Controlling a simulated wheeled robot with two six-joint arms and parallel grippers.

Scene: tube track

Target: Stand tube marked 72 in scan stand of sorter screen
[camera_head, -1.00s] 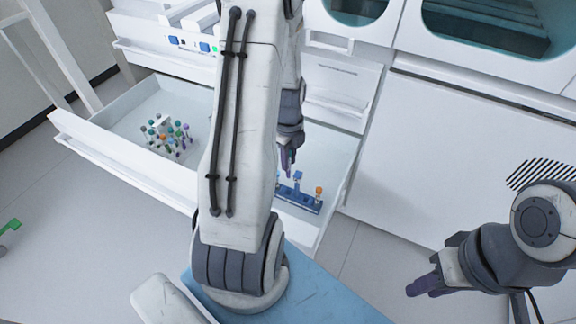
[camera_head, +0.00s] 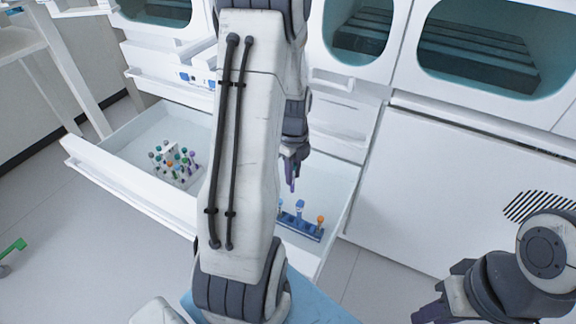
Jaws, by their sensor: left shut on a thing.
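My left gripper (camera_head: 293,172) hangs over the right part of an open white drawer (camera_head: 130,178), just above a blue rack. It is shut on a thin thing that I take to be a tube; its marking cannot be read, and the fingers mostly hide it. The blue rack (camera_head: 312,234) holds a blue-capped tube (camera_head: 300,205) and an orange-capped tube (camera_head: 320,220). My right gripper (camera_head: 432,312) is at the lower right, away from the drawer, with its purple fingers partly cut off by the frame's edge. I cannot make out the scan stand or sorter screen for sure.
A white rack (camera_head: 178,178) with several colour-capped tubes stands in the drawer's left part. My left arm hides the drawer's middle. White cabinets with teal-rimmed windows (camera_head: 490,45) stand behind. A green-topped object (camera_head: 13,245) is at the far left.

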